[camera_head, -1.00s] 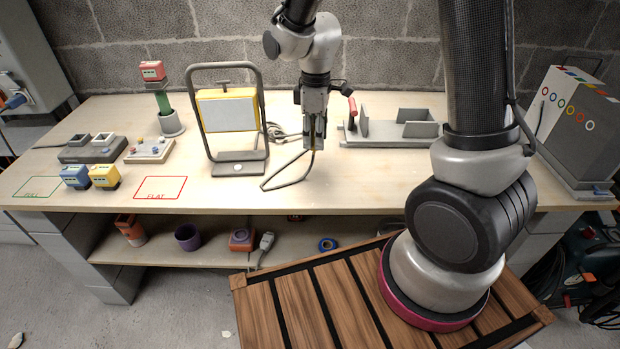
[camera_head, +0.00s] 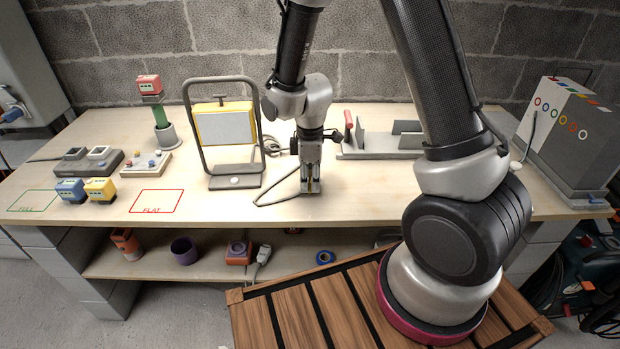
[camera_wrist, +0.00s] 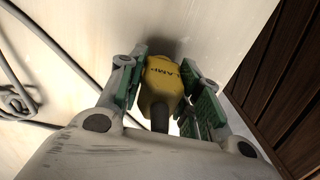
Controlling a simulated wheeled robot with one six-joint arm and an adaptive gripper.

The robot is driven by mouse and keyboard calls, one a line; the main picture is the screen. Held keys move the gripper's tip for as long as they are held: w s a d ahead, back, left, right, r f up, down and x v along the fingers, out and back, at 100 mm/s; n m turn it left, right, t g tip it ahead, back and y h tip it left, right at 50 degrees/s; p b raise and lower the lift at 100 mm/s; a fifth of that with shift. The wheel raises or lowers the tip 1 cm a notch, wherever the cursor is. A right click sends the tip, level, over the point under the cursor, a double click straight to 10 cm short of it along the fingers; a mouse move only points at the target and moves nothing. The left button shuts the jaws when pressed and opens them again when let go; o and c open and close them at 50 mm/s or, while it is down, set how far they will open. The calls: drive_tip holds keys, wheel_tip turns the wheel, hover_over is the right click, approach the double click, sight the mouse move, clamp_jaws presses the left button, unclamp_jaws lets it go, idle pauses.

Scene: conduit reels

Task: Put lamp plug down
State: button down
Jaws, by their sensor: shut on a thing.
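The lamp plug (camera_wrist: 162,82) is yellow with "LAMP" lettering and shows between the two green-padded fingers in the wrist view. My gripper (camera_head: 310,190) is shut on it, low at the worktop (camera_head: 365,195), right of the lamp. In the wrist view my gripper (camera_wrist: 165,95) points at the pale top, with a dark shadow close by the plug's tip. I cannot tell whether the plug touches the top. The work lamp (camera_head: 226,125) has a yellow housing and grey frame. Its grey cable (camera_head: 275,201) runs along the worktop to my gripper.
A grey tray with upright plates (camera_head: 380,145) lies behind and right of my gripper. A red-outlined FLAT square (camera_head: 156,202) and a green-outlined one (camera_head: 34,201) are at left, with blue and yellow blocks (camera_head: 85,190) by them. A grey box (camera_head: 570,135) stands far right.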

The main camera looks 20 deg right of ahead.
sight(310, 168)
drive_tip(key=shift+f, duration=0.2)
drive_tip(key=shift+f, duration=0.25)
drive_tip(key=c, duration=1)
unclamp_jaws()
wheel_tip(310, 168, up, 13)
drive_tip(key=shift+r, duration=0.1)
drive_tip(key=s+d+r+m+t, duration=0.2)
drive_tip(key=s+d+r+m, duration=0.6)
drive_tip(key=r, duration=0.4)
drive_tip(key=s+d+r+m, duration=0.1)
drive_tip(key=s+d+m, duration=0.1)
drive_tip(key=s, duration=0.1)
drive_tip(key=s+d+r+m+t, duration=0.1)
drive_tip(key=s+d+r+m, duration=0.1)
drive_tip(key=s, duration=0.2)
drive_tip(key=s+d+r+m+t, duration=0.1)
drive_tip(key=s+d+m, duration=0.1)
drive_tip(key=s+d, duration=0.1)
drive_tip(key=shift+s+r, duration=0.3)
drive_tip(key=shift+s, duration=0.2)
